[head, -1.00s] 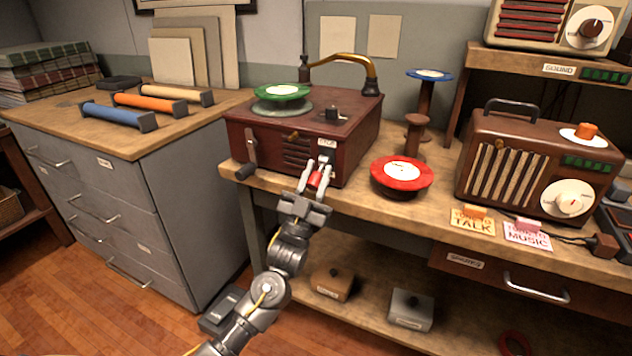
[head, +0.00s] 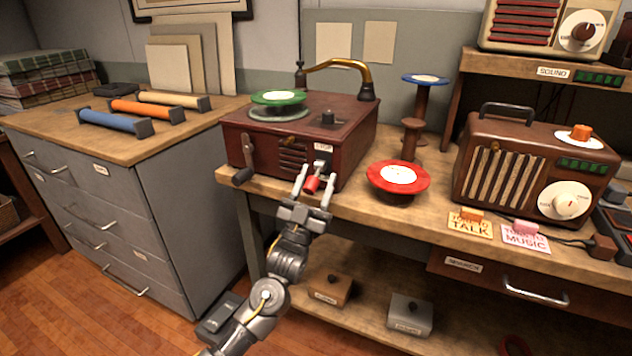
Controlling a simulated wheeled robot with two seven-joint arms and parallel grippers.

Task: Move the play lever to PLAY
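The record player (head: 262,140) is a dark red box on the wooden bench, with a green disc (head: 278,97) on top. The play lever (head: 312,184), with a red end, sticks out from its front below a small label (head: 323,147) that seems to read STOP. My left gripper (head: 315,181) is open, with one finger on each side of the red end. A gap shows beside the lever; whether a finger touches it I cannot tell. No PLAY marking is readable. My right gripper is not in view.
A red disc on a stand (head: 398,178) sits close to the right of my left gripper. A crank (head: 243,174) juts from the player's left front. A brown radio (head: 530,165) and cards lie further right.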

